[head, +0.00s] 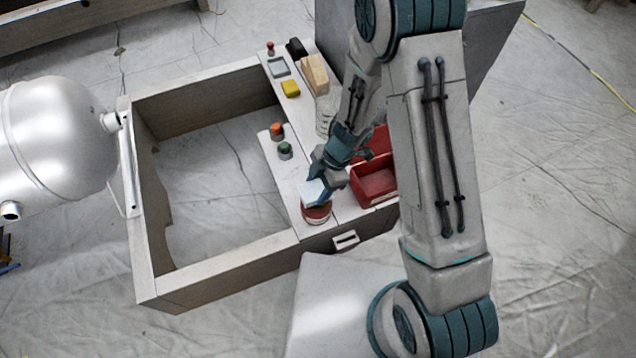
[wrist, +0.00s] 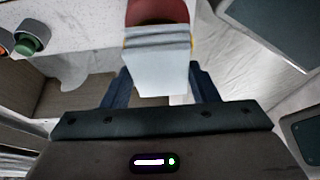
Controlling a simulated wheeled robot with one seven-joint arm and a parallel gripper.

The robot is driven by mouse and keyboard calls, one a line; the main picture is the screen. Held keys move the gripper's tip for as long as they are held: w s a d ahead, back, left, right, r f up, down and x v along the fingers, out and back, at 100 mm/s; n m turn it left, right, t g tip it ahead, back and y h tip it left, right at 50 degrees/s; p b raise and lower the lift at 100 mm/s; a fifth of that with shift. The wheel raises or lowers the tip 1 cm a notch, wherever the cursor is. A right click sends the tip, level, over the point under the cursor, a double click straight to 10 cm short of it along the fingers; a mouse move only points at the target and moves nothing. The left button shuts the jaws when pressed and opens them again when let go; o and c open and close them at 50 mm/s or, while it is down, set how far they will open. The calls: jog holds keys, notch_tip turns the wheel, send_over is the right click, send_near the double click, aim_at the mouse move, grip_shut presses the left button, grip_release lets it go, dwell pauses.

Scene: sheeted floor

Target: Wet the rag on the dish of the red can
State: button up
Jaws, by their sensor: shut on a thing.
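My gripper (head: 322,182) is shut on a pale, folded rag (head: 311,191). In the wrist view, the rag (wrist: 157,72) hangs as a layered pad between the two dark fingers (wrist: 160,88). The red can (head: 317,214) stands on the near end of the bench top, directly under or just beside the rag. Its red side also shows beyond the rag in the wrist view (wrist: 157,11). The rag hides most of the can's dish, and I cannot tell whether the two touch.
A red bin (head: 374,182) is close right of my gripper. A silver tank (head: 55,140) is left.

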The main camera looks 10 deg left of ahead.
aim_at(310, 191)
jog(key=shift+r+p, duration=2.25)
jog(key=shift+p, duration=0.45)
